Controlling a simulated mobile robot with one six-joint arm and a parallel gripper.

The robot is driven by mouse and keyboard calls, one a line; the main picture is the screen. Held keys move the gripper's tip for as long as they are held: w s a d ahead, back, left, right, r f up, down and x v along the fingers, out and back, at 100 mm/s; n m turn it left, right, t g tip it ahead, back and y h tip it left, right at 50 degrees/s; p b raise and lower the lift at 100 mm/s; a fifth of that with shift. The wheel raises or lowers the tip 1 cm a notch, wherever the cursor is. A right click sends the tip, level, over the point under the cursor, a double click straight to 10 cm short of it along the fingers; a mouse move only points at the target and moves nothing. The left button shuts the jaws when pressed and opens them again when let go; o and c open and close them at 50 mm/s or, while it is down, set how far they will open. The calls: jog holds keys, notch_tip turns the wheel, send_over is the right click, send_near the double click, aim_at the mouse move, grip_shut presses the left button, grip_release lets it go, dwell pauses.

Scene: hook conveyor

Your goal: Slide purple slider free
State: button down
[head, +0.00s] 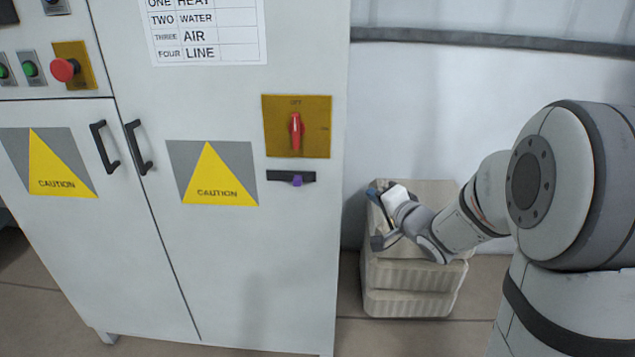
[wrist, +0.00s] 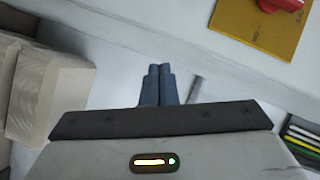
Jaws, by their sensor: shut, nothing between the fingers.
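The purple slider (head: 297,181) is a small knob in a short black horizontal track (head: 278,176) on the right door of the grey cabinet. It sits right of the track's middle, below the red rotary switch. My gripper (head: 374,190) is right of the cabinet, in front of the pale stacked boxes, apart from the slider. In the wrist view, the blue-grey fingers (wrist: 159,72) are together with nothing between them. The slider is not visible in the wrist view.
A red rotary switch (head: 295,131) on a yellow plate is above the slider. Two black door handles (head: 138,147) stick out to the left. Pale stacked boxes (head: 410,302) stand right of the cabinet (head: 262,290). The door front around the slider is clear.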

jog(key=shift+s+a+f+m+g+y+b, duration=0.1)
jog(key=shift+s+a+f+m+g+y, duration=0.1)
jog(key=shift+a+y, duration=0.55)
jog(key=shift+s+a+f+m+g+y+b, duration=0.1)
jog(key=shift+a+f+m+y, duration=0.25)
jog(key=shift+y, duration=0.7)
jog(key=shift+s+a+f+m+g+y+b, duration=0.1)
jog(key=shift+s+a+y, duration=0.05)
jog(key=shift+a+y, duration=0.65)
jog(key=shift+d, duration=0.1)
send_near(303, 178)
jog(key=w, duration=0.3)
jog(key=shift+w+d+p, duration=0.2)
jog(key=shift+d+p, duration=0.05)
jog(key=shift+p, duration=0.1)
jog(key=a, duration=0.3)
jog(key=shift+w+a, duration=0.25)
jog(key=shift+w, duration=0.05)
jog(key=shift+w+a, duration=0.1)
jog(key=shift+a, duration=0.4)
